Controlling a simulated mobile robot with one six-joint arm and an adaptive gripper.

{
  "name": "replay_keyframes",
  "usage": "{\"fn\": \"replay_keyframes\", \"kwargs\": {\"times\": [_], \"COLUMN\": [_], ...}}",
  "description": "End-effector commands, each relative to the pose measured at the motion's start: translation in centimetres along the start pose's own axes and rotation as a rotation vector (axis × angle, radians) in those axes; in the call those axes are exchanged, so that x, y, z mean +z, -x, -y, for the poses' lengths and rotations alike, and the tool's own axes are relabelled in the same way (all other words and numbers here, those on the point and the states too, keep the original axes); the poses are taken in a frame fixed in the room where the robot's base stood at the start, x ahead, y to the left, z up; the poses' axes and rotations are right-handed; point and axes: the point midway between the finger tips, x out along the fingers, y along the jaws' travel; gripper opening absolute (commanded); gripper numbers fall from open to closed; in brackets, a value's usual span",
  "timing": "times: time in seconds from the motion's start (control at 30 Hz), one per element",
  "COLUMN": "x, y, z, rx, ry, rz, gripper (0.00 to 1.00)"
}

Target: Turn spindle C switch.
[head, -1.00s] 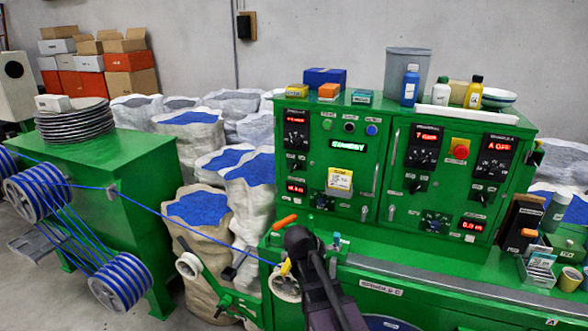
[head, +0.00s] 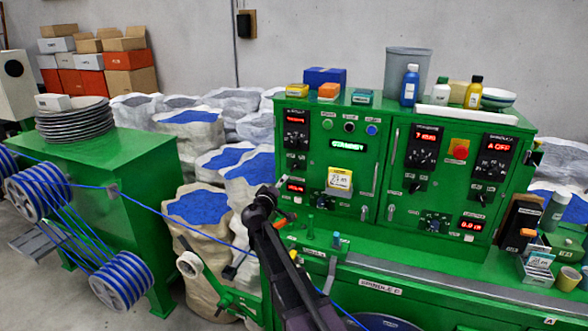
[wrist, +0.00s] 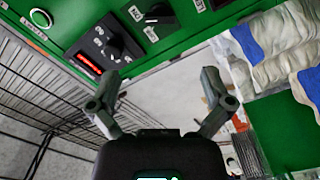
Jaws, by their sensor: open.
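The green control cabinet (head: 380,205) stands right of centre in the head view, with several dark dial panels, small switches and red displays. A label reading SPINDLE C (head: 383,288) is on the bench front below. My gripper (head: 279,190) is in front of the cabinet's lower left edge, beside a red display (head: 296,186). In the wrist view my gripper (wrist: 160,95) is open and empty. Beyond its fingertips are a black knob (wrist: 118,42) next to a red display (wrist: 88,62), and another black switch (wrist: 160,12).
A blue cable (head: 150,208) runs from the striped reels (head: 122,280) at left, passing behind my arm. White sacks (head: 200,208) with blue contents stand left of the cabinet. Bottles (head: 410,87) and boxes sit on its top. A wire rack (wrist: 50,95) shows in the wrist view.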

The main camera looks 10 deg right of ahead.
Motion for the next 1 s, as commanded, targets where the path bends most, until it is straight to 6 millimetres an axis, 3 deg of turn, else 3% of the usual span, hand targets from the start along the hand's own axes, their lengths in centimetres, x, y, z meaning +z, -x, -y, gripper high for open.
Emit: {"fn": "replay_keyframes", "kwargs": {"times": [0.53,1.0], "x": [-0.1,-0.1], "y": [-0.9,-7.2], "z": [0.1,0.1], "rx": [-0.001,-0.001], "ry": [-0.001,-0.001], "rz": [0.001,0.002], "gripper": [1.0,1.0]}}
